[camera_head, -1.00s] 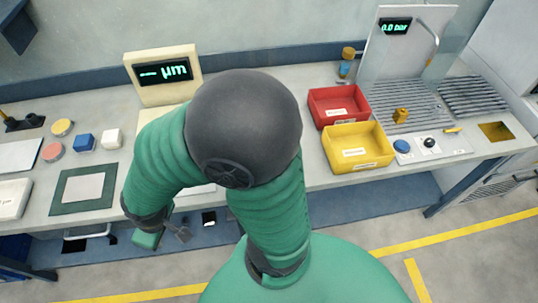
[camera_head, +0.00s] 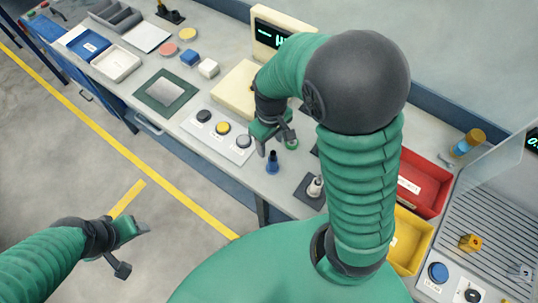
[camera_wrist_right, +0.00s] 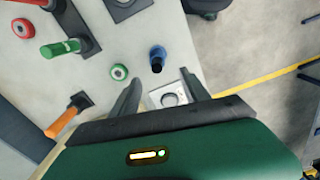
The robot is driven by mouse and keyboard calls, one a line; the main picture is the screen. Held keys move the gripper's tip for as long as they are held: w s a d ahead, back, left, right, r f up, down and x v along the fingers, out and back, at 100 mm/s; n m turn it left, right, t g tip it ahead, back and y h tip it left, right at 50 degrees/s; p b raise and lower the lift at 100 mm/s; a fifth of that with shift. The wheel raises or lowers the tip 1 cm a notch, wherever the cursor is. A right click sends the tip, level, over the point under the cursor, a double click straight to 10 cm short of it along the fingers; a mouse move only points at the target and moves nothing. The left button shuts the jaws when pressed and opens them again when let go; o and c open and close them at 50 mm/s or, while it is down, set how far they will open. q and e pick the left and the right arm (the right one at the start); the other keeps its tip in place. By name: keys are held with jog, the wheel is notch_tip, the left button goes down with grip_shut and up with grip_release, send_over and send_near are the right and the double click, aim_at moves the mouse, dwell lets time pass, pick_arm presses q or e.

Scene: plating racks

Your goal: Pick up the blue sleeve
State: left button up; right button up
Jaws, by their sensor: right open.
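The blue sleeve (camera_head: 272,162) is a small dark blue upright cylinder on the bench, near its front edge. In the right wrist view the blue sleeve (camera_wrist_right: 157,60) stands just beyond the fingertips, roughly in line with the gap between them. My right gripper (camera_head: 277,147) is open and empty, pointing down just above and behind the sleeve, apart from it. The fingers of my right gripper (camera_wrist_right: 160,88) show spread in the wrist view. My left gripper (camera_head: 133,250) is open and empty over the floor, away from the bench.
A panel with three buttons (camera_head: 222,135) lies left of the sleeve. A dark block with a metal piece (camera_head: 314,187) stands to its right. Red (camera_head: 428,185) and yellow (camera_head: 408,238) bins stand farther right.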

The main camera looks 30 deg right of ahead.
aim_at(271, 156)
jog(key=f, duration=0.1)
jog(key=s+f, duration=0.1)
jog(key=f, duration=0.2)
jog(key=shift+s+d+f, duration=0.25)
jog(key=shift+s, duration=0.05)
jog(key=f, duration=0.1)
jog(key=w+f, duration=0.1)
jog(key=f, duration=0.2)
jog(key=shift+w+a, duration=0.1)
jog(key=shift+w, duration=0.25)
jog(key=f, duration=0.3)
jog(key=shift+s+f, duration=0.4)
jog(key=shift+f, duration=0.3)
pick_arm(q)
jog(key=shift+s, duration=0.45)
pick_arm(e)
jog(key=shift+d+f, duration=0.1)
jog(key=shift+d, duration=0.1)
pick_arm(q)
jog(key=shift+a, duration=0.1)
pick_arm(e)
jog(key=shift+a, duration=0.1)
grip_shut()
